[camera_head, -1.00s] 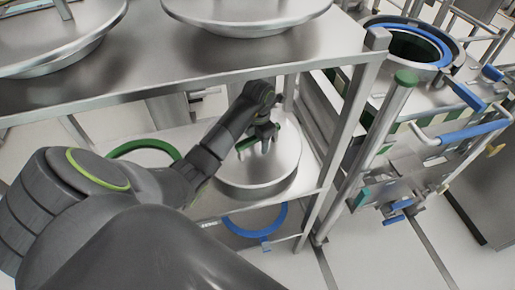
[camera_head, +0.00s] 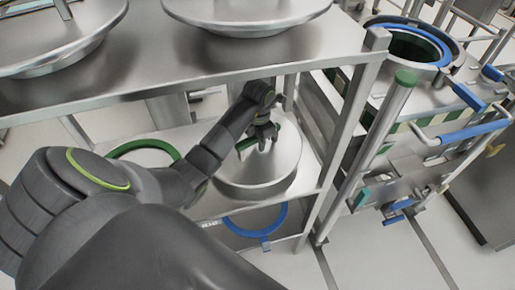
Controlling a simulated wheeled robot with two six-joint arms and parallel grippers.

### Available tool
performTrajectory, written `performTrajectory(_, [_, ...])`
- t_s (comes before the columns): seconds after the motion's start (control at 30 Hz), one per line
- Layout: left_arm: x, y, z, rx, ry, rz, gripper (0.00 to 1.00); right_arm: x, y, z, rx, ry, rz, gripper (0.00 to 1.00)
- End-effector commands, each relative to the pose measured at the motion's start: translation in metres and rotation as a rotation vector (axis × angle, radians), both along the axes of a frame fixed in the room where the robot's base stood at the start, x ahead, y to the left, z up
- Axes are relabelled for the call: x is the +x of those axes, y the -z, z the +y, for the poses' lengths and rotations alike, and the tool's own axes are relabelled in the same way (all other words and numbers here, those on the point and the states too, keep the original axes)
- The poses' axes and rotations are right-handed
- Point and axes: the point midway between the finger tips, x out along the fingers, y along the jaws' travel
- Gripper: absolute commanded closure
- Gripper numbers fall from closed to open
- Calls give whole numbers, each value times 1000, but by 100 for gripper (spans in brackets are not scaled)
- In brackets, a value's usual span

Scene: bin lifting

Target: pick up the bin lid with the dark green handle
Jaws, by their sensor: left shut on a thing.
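The bin lid (camera_head: 270,172) is a round steel lid with a dark green handle (camera_head: 246,144). It is on the middle shelf of the steel rack, at its right end. My left arm reaches in from the left under the top shelf. My left gripper (camera_head: 262,140) is shut on the dark green handle, and its fingers hide part of it. I cannot tell whether the lid touches the shelf. My right gripper is not in view.
The rack's top shelf (camera_head: 200,68) overhangs my arm and carries two large steel lids (camera_head: 250,12). A green ring (camera_head: 146,148) lies left of the lid. A blue ring (camera_head: 258,222) is below. A rack post (camera_head: 345,130) and a bin trolley (camera_head: 445,130) stand right.

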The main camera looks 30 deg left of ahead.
Motion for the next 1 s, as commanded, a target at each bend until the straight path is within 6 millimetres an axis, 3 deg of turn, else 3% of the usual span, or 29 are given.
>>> performTrajectory(1.0, [2, -5, 0, 1, 1, -7, 100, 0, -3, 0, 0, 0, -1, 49])
